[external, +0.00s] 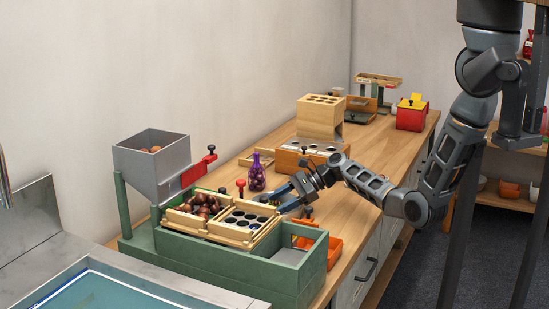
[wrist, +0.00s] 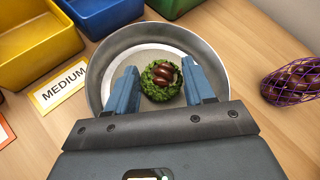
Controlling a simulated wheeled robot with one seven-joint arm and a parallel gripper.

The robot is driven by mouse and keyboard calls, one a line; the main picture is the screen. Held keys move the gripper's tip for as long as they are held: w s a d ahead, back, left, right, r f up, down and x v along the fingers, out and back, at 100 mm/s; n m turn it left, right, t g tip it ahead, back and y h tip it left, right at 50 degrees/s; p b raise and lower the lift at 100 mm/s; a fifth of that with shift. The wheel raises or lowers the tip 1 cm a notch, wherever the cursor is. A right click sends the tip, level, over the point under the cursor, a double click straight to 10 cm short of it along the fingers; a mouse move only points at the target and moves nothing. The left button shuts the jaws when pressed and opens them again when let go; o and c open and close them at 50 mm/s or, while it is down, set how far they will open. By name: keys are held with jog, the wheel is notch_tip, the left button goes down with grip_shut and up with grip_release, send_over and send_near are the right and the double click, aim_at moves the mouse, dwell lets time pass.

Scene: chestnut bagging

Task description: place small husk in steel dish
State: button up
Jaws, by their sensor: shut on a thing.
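The small husk (wrist: 161,78) is a green, spiky burr with brown chestnuts showing in its opening. In the wrist view it sits between the two blue fingers of my gripper (wrist: 160,70), which is shut on it. The round steel dish (wrist: 108,62) lies right below, and the husk shows inside its rim. I cannot tell whether the husk touches the dish floor. In the external view my gripper (external: 284,198) is low over the bench beside the green station; the husk and dish cannot be made out there.
A yellow bin (wrist: 38,50), a blue bin (wrist: 100,14) and a "MEDIUM" card (wrist: 60,88) are left of the dish. A purple net of chestnuts (wrist: 291,82) lies to its right. The green station (external: 190,249) with a grey hopper (external: 152,163) stands on the near bench.

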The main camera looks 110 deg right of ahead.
jog(key=o, duration=0.7)
jog(key=shift+f, duration=0.1)
jog(key=shift+o, duration=0.2)
jog(key=v, duration=1.2)
jog(key=shift+p, duration=0.35)
